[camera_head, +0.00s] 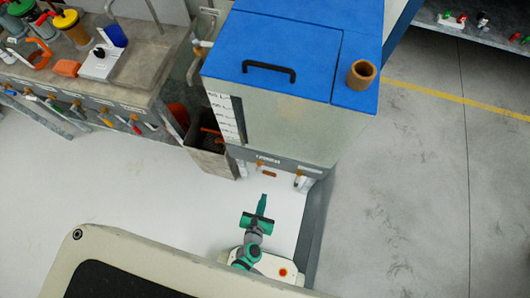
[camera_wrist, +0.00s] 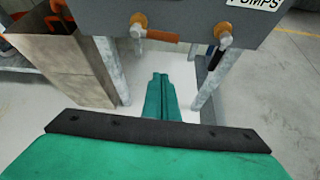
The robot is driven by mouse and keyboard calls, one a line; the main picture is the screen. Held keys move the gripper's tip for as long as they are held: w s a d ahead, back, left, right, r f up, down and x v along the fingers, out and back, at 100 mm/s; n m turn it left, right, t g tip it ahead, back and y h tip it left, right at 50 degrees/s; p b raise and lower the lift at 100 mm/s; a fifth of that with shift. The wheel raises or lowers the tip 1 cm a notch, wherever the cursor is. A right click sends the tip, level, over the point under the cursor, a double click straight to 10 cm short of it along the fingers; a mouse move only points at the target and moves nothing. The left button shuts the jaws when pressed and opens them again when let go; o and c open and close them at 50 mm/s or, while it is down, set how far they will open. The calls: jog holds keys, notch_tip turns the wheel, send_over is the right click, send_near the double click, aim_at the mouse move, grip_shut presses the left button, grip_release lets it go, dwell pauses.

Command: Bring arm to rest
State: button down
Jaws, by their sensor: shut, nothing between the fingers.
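My gripper (camera_head: 262,203) shows in the head view as green and dark parts, in front of the grey cabinet with the blue lid (camera_head: 290,40). It also shows in the wrist view (camera_wrist: 160,78), where its two green fingers lie together with nothing between them. My arm is green and grey and rises from a white base with a red button at the bottom of the head view. In the wrist view the fingers point toward the open space under the cabinet's grey panel (camera_wrist: 185,20), between its metal legs, apart from both.
The cabinet's panel carries valves with orange fittings (camera_wrist: 138,20). A brown bin (camera_wrist: 62,65) stands to the left. A workbench (camera_head: 100,80) with colored containers is at upper left. A brown cup (camera_head: 361,74) sits on the blue lid. Grey floor at right is clear.

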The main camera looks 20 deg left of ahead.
jog(key=s+d+r+m+t, duration=0.1)
jog(key=s+d+r+m, duration=0.1)
jog(key=r+m, duration=1)
jog(key=s+d+r+m+t, duration=0.1)
jog(key=s+d+r+m, duration=0.2)
jog(key=r+m, duration=0.8)
jog(key=s+d+r+m+t, duration=0.1)
jog(key=s+r+m, duration=0.4)
jog(key=r+m, duration=0.7)
jog(key=shift+d+r+m+t+h, duration=0.3)
jog(key=shift+d+r, duration=0.35)
jog(key=shift+r, duration=0.25)
jog(key=shift+w, duration=0.1)
dwell(2.4)
dwell(1.1)
